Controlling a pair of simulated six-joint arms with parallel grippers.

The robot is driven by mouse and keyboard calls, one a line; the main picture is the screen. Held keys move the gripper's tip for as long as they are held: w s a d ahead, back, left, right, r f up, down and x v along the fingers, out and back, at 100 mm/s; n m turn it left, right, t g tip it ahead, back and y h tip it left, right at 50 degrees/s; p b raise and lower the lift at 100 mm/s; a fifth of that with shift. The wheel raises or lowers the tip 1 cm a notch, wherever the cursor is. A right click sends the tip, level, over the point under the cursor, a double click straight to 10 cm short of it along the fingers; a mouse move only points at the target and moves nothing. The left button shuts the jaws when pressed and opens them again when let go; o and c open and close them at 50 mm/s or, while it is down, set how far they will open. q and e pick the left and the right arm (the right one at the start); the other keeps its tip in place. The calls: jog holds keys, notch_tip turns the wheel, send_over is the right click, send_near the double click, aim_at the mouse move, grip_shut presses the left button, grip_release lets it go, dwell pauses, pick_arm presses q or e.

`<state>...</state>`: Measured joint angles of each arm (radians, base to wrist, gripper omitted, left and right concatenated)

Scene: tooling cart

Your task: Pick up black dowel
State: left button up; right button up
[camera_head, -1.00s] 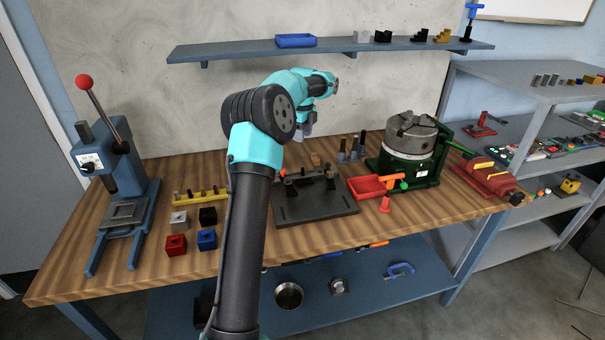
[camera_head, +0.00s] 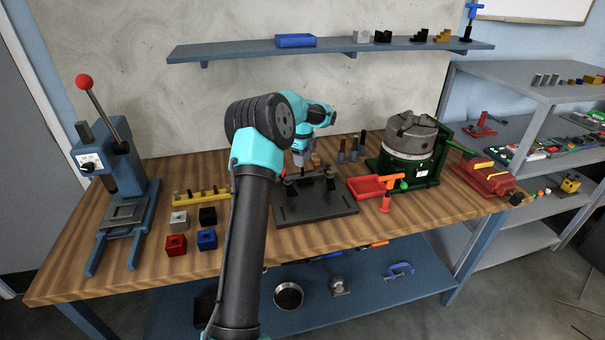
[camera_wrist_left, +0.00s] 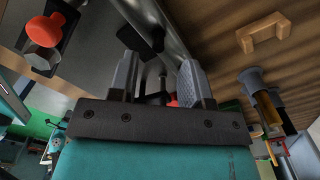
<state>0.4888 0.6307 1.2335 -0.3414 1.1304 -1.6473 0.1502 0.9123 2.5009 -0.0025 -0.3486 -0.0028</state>
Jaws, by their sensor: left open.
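My left gripper (camera_head: 299,161) is open above the back of the dark fixture plate (camera_head: 318,205). In the left wrist view its two grey fingers (camera_wrist_left: 159,68) stand apart, with dark fixture parts in the background between them. I cannot tell for certain which part is the black dowel. Several slim upright pegs stand behind the plate, to the right of the gripper; one has a dark top (camera_head: 362,138). Pegs with grey-blue ends (camera_wrist_left: 251,78) show at the right of the left wrist view. My right gripper is not in view.
A small tan bridge block (camera_head: 315,160) is beside the gripper. A red tray (camera_head: 367,188) and a green chuck stand (camera_head: 408,165) are to the right. Small colored blocks (camera_head: 207,239) and a blue press (camera_head: 128,190) are to the left. The front bench edge is mostly clear.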

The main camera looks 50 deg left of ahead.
aim_at(303, 169)
pick_arm(q)
jog(key=shift+s+f, duration=0.1)
jog(key=shift+f, duration=2.5)
jog(key=shift+c, duration=0.2)
grip_shut()
